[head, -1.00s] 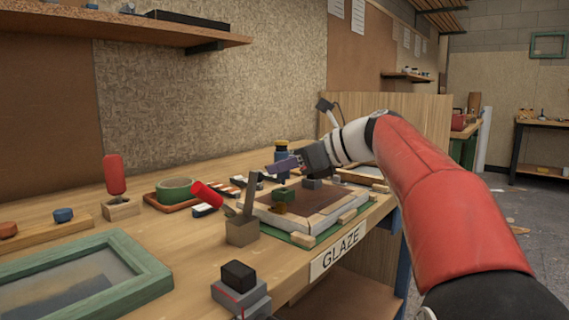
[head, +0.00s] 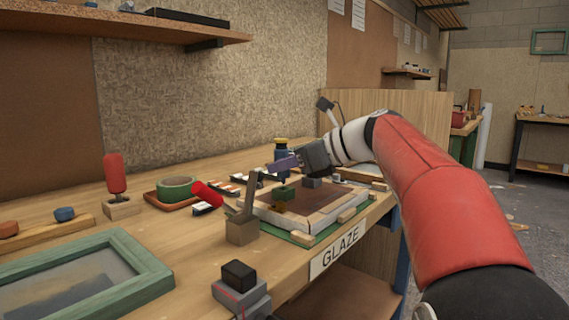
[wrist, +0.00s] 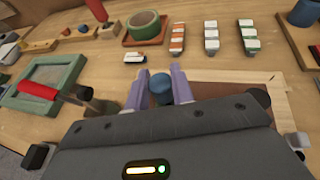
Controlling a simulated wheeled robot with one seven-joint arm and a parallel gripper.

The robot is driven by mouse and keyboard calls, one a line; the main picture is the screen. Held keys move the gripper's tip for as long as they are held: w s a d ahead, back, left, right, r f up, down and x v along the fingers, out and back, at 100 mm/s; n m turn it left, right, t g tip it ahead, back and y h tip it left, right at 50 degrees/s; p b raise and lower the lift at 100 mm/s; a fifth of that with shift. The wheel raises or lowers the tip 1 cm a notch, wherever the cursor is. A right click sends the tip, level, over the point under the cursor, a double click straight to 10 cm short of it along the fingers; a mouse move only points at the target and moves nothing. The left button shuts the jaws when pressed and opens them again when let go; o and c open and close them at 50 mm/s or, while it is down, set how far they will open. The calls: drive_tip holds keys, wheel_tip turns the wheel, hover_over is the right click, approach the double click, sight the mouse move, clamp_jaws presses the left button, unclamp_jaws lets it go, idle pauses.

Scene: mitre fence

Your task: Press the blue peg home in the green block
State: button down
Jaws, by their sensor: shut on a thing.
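My gripper (head: 283,164), with purple fingers, is over the framed panel in the head view. In the wrist view its fingers (wrist: 159,92) are on both sides of the round-topped blue peg (wrist: 160,88), shut on it. The green block (head: 285,194) sits on the panel, just below the fingertips in the head view. A small dark part shows between fingertips and block; I cannot tell whether the peg's lower end is in the block. The block is hidden in the wrist view.
The framed panel (head: 335,215) lies near the bench's front edge. A green frame (head: 140,258) lies at the left.

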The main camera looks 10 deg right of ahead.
sight(285, 177)
drive_tip(key=shift+f, duration=0.2)
drive_tip(key=shift+f, duration=0.5)
drive_tip(key=shift+p, duration=0.45)
idle(1.1)
drive_tip(key=shift+f+p, duration=0.5)
drive_tip(key=shift+f, duration=0.3)
idle(3.1)
drive_tip(key=c, duration=1.1)
unclamp_jaws()
drive_tip(key=shift+r, duration=0.15)
drive_tip(key=c, duration=0.4)
drive_tip(key=shift+o, duration=0.2)
drive_tip(key=shift+r, duration=0.15)
drive_tip(key=shift+r, duration=3.35)
